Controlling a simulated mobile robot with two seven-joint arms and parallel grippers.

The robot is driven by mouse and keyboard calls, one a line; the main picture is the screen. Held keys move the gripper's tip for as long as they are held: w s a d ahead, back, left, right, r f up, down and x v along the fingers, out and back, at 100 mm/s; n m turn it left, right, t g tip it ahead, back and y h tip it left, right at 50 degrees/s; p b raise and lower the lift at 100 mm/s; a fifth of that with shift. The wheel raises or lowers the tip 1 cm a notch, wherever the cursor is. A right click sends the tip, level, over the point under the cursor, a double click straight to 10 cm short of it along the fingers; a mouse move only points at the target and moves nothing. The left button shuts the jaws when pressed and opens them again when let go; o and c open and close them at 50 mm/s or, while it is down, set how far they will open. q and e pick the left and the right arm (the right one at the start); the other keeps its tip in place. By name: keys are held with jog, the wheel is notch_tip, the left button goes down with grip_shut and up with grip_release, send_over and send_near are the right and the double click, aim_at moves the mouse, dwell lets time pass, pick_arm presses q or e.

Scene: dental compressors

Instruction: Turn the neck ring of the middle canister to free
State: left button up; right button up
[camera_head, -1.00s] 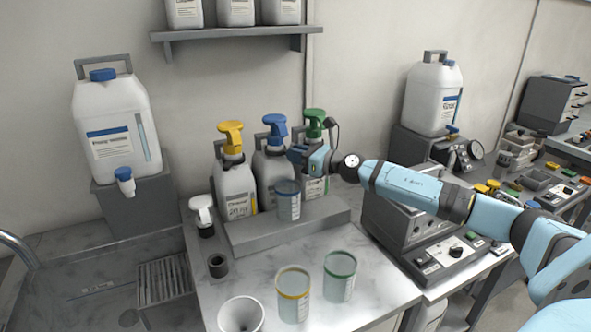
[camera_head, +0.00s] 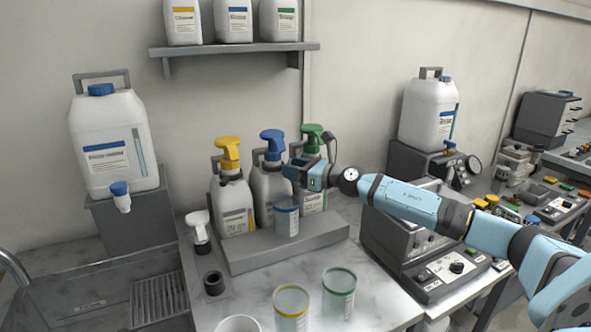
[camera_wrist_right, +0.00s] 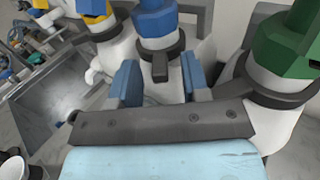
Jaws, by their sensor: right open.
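The middle canister (camera_head: 268,195) is white with a blue trigger head (camera_head: 272,145) and stands on a grey step between the yellow-headed canister (camera_head: 232,208) and the green-headed canister (camera_head: 315,198). In the wrist view its neck ring (camera_wrist_right: 160,62) is a dark collar with a tab pointing toward me. My right gripper (camera_wrist_right: 160,82) is open, with one blue finger on each side of the tab and gaps visible. In the head view the right gripper (camera_head: 292,173) is beside the middle canister's neck, on its right. My left gripper is not in view.
A blue-rimmed cup (camera_head: 286,219) stands in front of the middle canister, below my gripper. Yellow-rimmed (camera_head: 291,308) and green-rimmed (camera_head: 339,293) cups stand nearer on the counter. A shelf (camera_head: 235,47) with white containers hangs above. The green-headed canister is close to my right finger.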

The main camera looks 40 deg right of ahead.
jog(key=shift+s+f, duration=0.1)
jog(key=b+v, duration=0.2)
jog(key=v, duration=1.1)
jog(key=shift+s+d+b, duration=0.2)
jog(key=shift+s+b, duration=0.1)
dwell(0.5)
